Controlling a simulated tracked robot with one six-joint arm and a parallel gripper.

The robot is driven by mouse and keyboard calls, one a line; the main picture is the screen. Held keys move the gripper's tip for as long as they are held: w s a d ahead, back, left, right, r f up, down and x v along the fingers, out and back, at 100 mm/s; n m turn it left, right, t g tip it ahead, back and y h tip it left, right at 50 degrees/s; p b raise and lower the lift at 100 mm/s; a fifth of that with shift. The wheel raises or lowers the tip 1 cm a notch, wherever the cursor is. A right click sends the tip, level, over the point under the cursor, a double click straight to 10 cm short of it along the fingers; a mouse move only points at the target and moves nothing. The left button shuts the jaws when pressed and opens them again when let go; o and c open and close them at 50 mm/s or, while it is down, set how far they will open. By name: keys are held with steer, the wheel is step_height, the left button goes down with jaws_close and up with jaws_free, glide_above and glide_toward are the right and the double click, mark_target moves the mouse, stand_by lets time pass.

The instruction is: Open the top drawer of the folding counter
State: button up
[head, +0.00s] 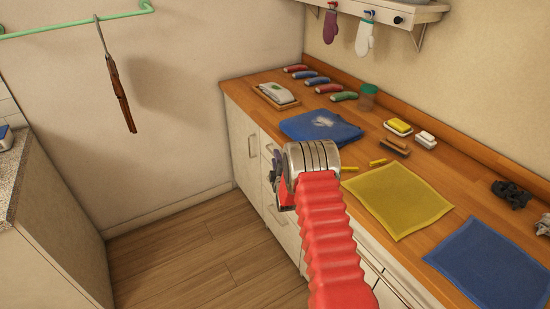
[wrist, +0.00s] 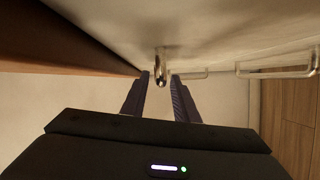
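The folding counter has a white front (head: 243,150) under a wooden top (head: 262,92). In the head view my gripper (head: 275,168) is at the counter's front, just below the top's edge, partly hidden by my red-sleeved arm. In the wrist view my gripper (wrist: 159,76) is open, with its two dark fingers pointing at the drawer front. A metal drawer handle (wrist: 161,64), the one nearest the wooden top, shows between and just beyond the fingertips. I cannot tell whether they touch it. The drawer looks shut.
A second handle (wrist: 280,70) lies to the right in the wrist view. On the counter are a blue cloth (head: 320,128), a yellow mat (head: 398,200) and a blue mat (head: 490,265). The wooden floor (head: 200,262) before the counter is clear.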

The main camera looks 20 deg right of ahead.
steer(key=shift+x, duration=0.9)
steer(key=shift+c, duration=0.2)
jaws_close()
steer(key=shift+s+f, duration=0.1)
steer(key=shift+f, duration=0.15)
stand_by(0.5)
